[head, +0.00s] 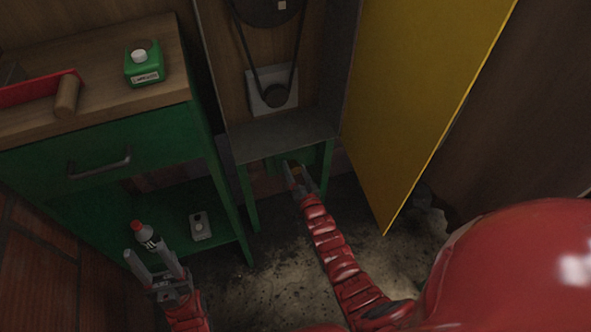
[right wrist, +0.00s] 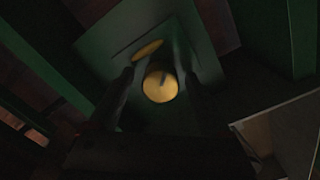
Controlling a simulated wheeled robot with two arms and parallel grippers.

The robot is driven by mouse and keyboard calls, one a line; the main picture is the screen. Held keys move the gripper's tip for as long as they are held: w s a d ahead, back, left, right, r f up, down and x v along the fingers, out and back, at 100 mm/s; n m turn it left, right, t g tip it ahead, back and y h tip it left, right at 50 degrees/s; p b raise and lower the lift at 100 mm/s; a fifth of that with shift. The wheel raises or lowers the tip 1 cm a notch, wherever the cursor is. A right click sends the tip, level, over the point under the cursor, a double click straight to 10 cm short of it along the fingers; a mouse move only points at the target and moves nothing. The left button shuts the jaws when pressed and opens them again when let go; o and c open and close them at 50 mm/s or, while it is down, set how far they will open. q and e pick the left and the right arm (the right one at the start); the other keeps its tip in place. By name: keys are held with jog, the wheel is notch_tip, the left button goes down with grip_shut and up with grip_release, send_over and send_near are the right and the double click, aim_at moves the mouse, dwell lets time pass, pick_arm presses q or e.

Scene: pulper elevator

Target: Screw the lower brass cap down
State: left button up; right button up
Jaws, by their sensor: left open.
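In the right wrist view the round brass cap (right wrist: 160,84) lies between the two dark fingers of my right gripper (right wrist: 158,80). A second brass disc (right wrist: 148,49) sits just above it, seen at a slant, by a green panel (right wrist: 192,25). Dark gaps show on both sides of the cap, but it is too dark to tell whether the fingers touch it. In the head view my right gripper (head: 301,177) is low under the grey metal housing, its fingers apart.
A yellow door (head: 415,90) hangs open at the right. Bare floor shows below.

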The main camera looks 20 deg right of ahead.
jog(key=s+p, duration=0.3)
jog(key=s, duration=1.4)
jog(key=shift+s+d+r, duration=0.15)
jog(key=shift+s, duration=0.1)
